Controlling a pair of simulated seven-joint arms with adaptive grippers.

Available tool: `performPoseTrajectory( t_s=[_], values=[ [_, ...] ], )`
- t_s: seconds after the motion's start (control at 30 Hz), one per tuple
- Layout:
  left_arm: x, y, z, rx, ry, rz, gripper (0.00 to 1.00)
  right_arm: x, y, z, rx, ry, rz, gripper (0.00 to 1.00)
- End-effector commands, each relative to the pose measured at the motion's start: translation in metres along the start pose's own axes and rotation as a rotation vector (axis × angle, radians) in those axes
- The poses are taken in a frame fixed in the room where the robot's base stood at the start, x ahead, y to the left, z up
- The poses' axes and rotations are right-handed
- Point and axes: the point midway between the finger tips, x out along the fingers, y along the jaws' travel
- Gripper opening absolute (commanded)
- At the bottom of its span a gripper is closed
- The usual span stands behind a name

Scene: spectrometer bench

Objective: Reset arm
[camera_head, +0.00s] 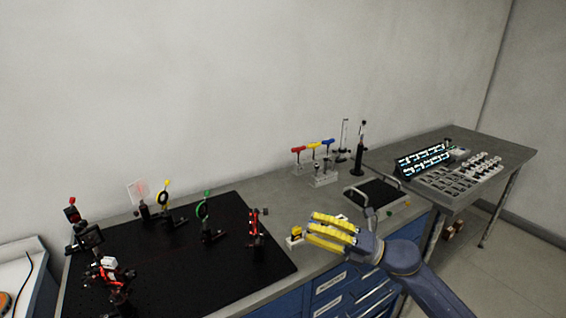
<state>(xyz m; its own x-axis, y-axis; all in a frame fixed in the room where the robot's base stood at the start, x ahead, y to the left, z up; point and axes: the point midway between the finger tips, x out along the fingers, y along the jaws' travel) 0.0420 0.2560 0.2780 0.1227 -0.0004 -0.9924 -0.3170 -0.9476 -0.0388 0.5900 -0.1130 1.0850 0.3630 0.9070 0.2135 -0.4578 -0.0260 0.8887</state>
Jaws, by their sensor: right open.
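My right gripper (333,232) has yellow fingers on a blue-grey arm that comes in from the lower right. It is open and seems empty, over the front part of the grey bench, to the right of the black optical board (190,281). My left gripper is not in view.
Several optical mounts stand on the board, including a green-ringed one (205,212) and a red one (257,226). Colour-handled drivers (313,146) stand in a rack at the back. A black tray (374,194) lies right. A side table (497,153) holds a lit display (423,158).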

Motion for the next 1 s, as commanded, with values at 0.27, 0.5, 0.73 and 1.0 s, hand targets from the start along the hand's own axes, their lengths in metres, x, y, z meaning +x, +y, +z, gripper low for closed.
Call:
performPoseTrajectory(
  t_s=[0.27,0.5,0.73,1.0],
  values=[
    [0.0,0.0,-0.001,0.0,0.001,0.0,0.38,-0.016,-0.004,0.001,0.162,-0.367,0.065,0.38],
    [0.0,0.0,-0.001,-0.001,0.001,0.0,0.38,-0.07,-0.032,-0.001,0.371,-0.764,0.03,0.38],
    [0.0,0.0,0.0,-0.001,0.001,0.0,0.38,-0.146,-0.074,-0.035,0.59,-1.126,-0.099,0.38],
    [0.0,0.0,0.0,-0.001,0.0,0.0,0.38,-0.245,-0.115,-0.123,0.837,-1.497,-0.366,0.38]
  ],
)
